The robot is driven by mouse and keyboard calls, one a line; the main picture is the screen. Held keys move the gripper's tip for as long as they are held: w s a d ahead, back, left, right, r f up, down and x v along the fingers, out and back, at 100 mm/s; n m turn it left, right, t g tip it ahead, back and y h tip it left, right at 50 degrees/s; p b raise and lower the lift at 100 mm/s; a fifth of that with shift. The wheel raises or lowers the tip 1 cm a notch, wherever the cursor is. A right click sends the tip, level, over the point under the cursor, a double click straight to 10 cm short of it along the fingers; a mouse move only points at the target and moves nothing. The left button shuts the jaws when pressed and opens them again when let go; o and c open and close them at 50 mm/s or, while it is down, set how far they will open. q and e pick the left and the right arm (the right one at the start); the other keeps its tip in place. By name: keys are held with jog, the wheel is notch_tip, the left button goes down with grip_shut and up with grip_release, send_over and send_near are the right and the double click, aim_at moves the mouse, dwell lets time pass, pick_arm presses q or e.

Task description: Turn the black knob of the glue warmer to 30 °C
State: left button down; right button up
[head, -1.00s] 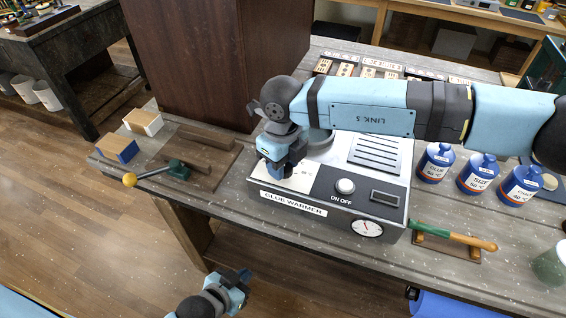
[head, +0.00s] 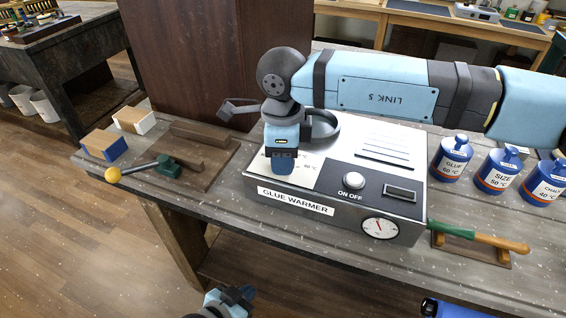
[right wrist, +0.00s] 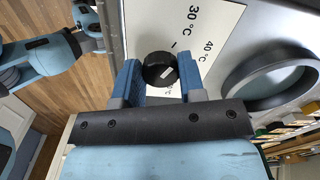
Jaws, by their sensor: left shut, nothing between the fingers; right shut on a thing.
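The glue warmer (head: 330,215) is a grey box with a white dial plate, an ON OFF button and a round gauge. My right gripper (head: 283,172) points down over its dial plate and hides the knob in the head view. In the right wrist view the black knob (right wrist: 159,67) sits between the fingers of my right gripper (right wrist: 160,82), which are shut on it. The knob bears a short white mark; which label it points at is unclear. The labels 30 °C and 40 °C show beside it. My left gripper (head: 238,300) is low in the head view, shut and empty, away from the bench.
Blue jars (head: 495,172) stand right of the warmer. A green-and-wood handled tool (head: 480,236) lies on a rest beside it. A wooden fixture (head: 195,160) with a yellow-ended lever and two blocks are at the left. A dark brown cabinet (head: 185,60) stands behind.

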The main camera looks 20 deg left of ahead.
jog(key=shift+n+b, duration=0.3)
jog(key=shift+n, duration=0.2)
jog(key=o, duration=0.9)
jog(key=shift+o, duration=0.2)
jog(key=shift+r, duration=0.15)
notch_tip(320, 180, up, 14)
jog(key=shift+f, duration=0.2)
jog(key=shift+r+p, duration=0.1)
jog(key=shift+p, duration=0.25)
